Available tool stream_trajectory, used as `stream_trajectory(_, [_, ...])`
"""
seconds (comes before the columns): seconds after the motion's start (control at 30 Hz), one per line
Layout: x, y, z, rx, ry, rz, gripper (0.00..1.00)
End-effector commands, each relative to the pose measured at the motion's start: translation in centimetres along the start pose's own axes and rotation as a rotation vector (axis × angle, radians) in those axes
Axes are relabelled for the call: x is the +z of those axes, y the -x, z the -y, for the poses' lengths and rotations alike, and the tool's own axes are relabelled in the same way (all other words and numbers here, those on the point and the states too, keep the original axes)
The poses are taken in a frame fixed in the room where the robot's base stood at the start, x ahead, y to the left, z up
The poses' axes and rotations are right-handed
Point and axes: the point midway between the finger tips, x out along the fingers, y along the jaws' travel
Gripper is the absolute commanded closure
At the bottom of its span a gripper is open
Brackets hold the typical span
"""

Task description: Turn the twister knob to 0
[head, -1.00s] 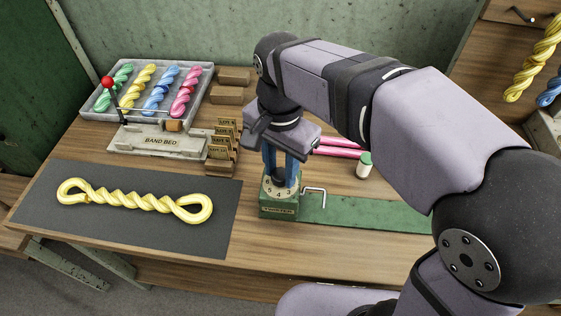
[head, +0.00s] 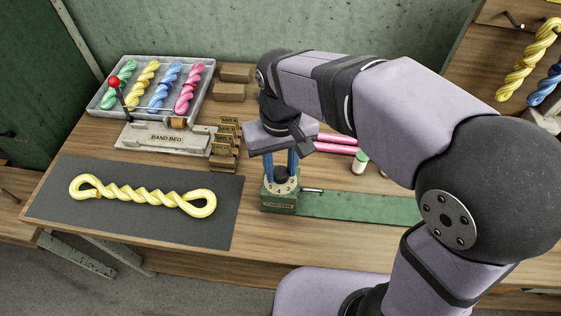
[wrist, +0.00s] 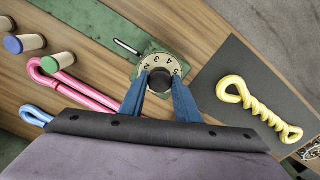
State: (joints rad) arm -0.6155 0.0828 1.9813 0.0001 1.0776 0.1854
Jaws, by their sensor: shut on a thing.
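The twister (head: 279,200) is a green box with a pale numbered dial (head: 280,188) on top and a dark round knob (head: 282,172). In the head view, the 4 on the dial faces front. My gripper (head: 280,163) points down over it, with its blue fingers shut on the knob from both sides. In the wrist view, the dark knob (wrist: 160,80) sits between the fingertips, and the dial (wrist: 157,63) shows several digits, including 2, 3, 4 and 5. I cannot make out a pointer mark or the present setting; the fingers hide part of the dial.
A long green plate (head: 360,208) runs right from the twister, with a metal crank (wrist: 127,47) beside the dial. A yellow twisted band (head: 140,196) lies on the dark mat (head: 100,225) at left.

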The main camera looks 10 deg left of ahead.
Motion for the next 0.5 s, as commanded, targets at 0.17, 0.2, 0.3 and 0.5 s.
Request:
stream_trajectory(0.17, [0.02,0.20,0.00,0.000,0.147,0.001,0.93])
stream_trajectory(0.2, [0.03,0.18,0.00,0.000,0.176,0.001,0.93])
stream_trajectory(0.3, [0.02,0.16,0.00,0.000,0.240,0.001,0.93])
stream_trajectory(0.5, [-0.02,0.12,0.00,0.000,0.327,-0.001,0.93])
